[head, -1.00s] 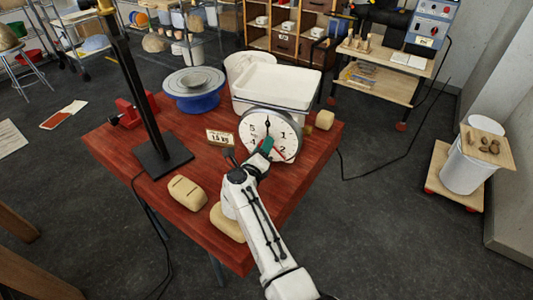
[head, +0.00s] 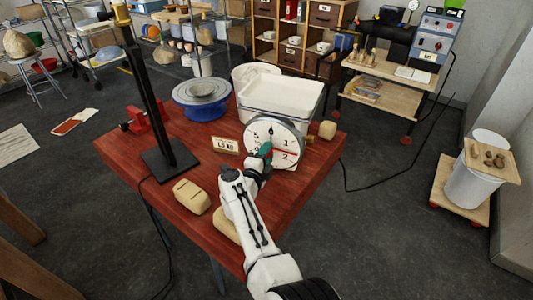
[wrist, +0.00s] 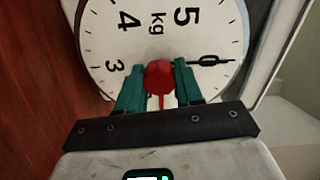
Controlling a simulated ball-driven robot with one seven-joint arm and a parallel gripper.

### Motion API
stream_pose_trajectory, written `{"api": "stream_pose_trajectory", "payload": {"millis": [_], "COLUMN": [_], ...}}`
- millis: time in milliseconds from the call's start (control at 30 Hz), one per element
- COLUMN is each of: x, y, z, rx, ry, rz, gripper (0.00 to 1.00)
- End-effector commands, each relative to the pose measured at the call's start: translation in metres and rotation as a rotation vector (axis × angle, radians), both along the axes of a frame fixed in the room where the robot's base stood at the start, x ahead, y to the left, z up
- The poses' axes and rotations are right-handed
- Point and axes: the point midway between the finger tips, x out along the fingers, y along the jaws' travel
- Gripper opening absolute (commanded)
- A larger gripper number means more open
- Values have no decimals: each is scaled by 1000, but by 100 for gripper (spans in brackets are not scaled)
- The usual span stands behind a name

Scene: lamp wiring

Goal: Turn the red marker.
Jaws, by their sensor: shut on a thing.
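The scale's round white dial (head: 273,131) faces me at the table's front right side. A black needle (wrist: 210,62) points at 0. The red marker's hub (wrist: 158,76) sits at the dial's centre in the wrist view, between my gripper's teal fingers. Its thin red hand (head: 284,152) points right, between 1 and 2, in the head view. My gripper (wrist: 160,82) is shut on the red marker; the fingers and wrist hide the dial's lower part in the wrist view. A small card (head: 225,145) beside the scale seems to read 1.0 kg.
A white tray (head: 281,97) tops the scale. Tan blocks (head: 192,196) lie on the red table (head: 272,223), one near my arm. A black post (head: 146,95) stands at left, beside a blue turntable (head: 199,111).

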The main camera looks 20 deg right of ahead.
Motion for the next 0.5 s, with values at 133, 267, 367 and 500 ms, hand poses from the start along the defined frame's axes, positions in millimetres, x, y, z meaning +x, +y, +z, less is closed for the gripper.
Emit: {"api": "stream_pose_trajectory", "payload": {"millis": [133,267,367,500], "x": [0,0,0,0], "y": [2,2,1,1], "z": [-2,-2,-2,-2], "rx": [-24,-34,-36,-36], "ry": [24,31,33,33], "rz": [3,3,3,3], "gripper": [0,0,0,0]}}
